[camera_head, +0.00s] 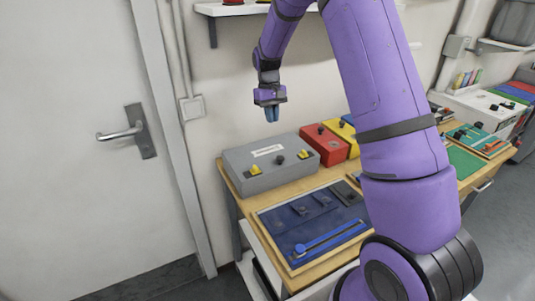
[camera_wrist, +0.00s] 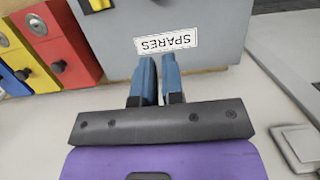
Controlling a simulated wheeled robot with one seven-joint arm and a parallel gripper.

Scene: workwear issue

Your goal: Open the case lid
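The grey case (camera_head: 270,162) stands at the left end of the workbench with its lid down. A white label reading SPARES (camera_wrist: 165,41) is on it. It has a yellow latch at the left (camera_head: 255,170), another at the right (camera_head: 304,153), and a dark knob (camera_head: 280,160) between them. I cannot tell whether the latches are fastened. My gripper (camera_head: 272,113) points down above the back of the case, apart from it. In the wrist view its blue fingers (camera_wrist: 158,62) have a narrow gap between them and hold nothing.
A red case (camera_head: 323,146) and a yellow case (camera_head: 345,135) stand right of the grey one. A blue tool mat (camera_head: 290,240) lies in front. A wall shelf (camera_head: 235,10) is above, and a door (camera_head: 70,150) is at left. My arm hides part of the bench.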

